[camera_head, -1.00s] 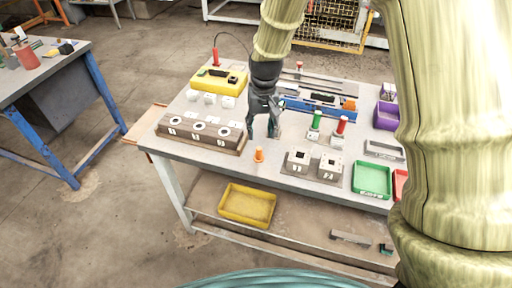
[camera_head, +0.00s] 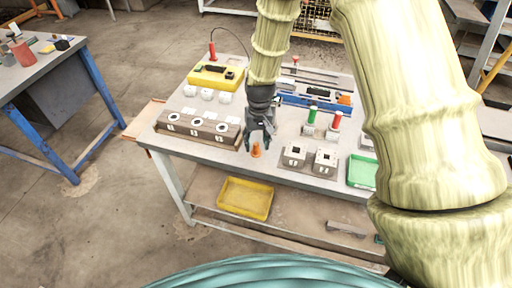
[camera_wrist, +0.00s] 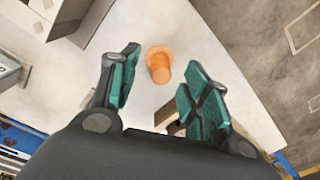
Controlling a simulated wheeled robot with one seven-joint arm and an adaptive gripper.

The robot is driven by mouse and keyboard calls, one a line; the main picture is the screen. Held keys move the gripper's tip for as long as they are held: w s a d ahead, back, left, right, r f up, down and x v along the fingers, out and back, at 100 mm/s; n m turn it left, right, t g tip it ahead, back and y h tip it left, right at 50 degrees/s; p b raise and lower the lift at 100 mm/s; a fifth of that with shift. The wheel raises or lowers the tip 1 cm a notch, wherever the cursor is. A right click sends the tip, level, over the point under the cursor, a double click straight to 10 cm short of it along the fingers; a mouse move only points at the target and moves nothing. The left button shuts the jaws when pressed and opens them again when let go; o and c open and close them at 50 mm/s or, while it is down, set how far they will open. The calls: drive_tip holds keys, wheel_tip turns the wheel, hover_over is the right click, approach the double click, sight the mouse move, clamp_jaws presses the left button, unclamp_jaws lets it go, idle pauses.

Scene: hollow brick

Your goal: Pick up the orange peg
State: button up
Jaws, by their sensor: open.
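The orange peg (camera_head: 256,150) stands upright on the table near its front edge, between the block with round holes and the two grey square-holed blocks. My gripper (camera_head: 259,140) is right above and behind it in the head view, pointing down. In the wrist view the peg (camera_wrist: 159,64) shows between and just beyond the teal fingertips of my open gripper (camera_wrist: 160,85). The fingers appear apart from the peg on both sides. I cannot tell the exact height of the fingertips over the table.
The long block with round holes (camera_head: 199,126) lies left of the peg. The grey blocks (camera_head: 295,155) stand right of it, with green (camera_head: 311,114) and red (camera_head: 335,121) pegs behind. A yellow bin (camera_head: 245,198) sits on the lower shelf. The table edge is close in front.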

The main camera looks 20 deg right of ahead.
drive_tip(key=shift+f, duration=1.1)
drive_tip(key=shift+c, duration=0.5)
drive_tip(key=c, duration=0.9)
